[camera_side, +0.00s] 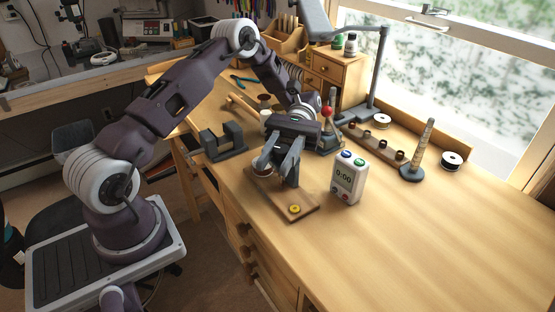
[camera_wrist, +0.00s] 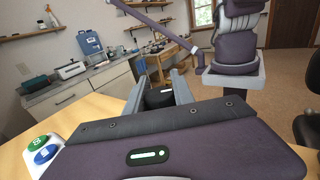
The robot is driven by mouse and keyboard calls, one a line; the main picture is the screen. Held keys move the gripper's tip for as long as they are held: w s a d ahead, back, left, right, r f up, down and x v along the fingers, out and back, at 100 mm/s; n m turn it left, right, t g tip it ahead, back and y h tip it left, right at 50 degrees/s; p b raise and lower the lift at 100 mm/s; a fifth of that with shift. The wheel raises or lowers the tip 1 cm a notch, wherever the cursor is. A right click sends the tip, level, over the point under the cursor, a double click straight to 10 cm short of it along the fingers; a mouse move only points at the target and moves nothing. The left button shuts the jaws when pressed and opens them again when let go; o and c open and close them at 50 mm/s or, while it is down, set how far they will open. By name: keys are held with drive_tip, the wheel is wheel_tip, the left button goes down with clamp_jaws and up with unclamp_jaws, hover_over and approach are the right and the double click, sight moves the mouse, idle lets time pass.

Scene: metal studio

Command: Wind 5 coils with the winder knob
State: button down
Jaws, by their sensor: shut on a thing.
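My gripper (camera_side: 277,172) is over the wooden winder board (camera_side: 305,209) near the front edge of the bench. Its fingers point down and are shut on the dark winder knob, which shows between them in the wrist view as a black block (camera_wrist: 159,97). In the side view the knob is mostly hidden behind the fingers. A round brownish part (camera_side: 261,171) of the winder shows beside the fingers. A small yellow ring (camera_side: 295,209) sits at the near end of the board. I cannot make out any wound coils.
A white timer box (camera_side: 348,179) reading 0:00 stands right of the board; its green and blue buttons show in the wrist view (camera_wrist: 42,152). A dark vise-like block (camera_side: 223,141) is left. A ringed post (camera_side: 417,152) and black-and-white spool (camera_side: 451,161) stand right. The front right bench is clear.

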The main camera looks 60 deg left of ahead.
idle(0.4)
drive_tip(key=c, duration=1.1)
unclamp_jaws()
drive_tip(key=shift+o, duration=0.2)
wheel_tip(320, 180, up, 10)
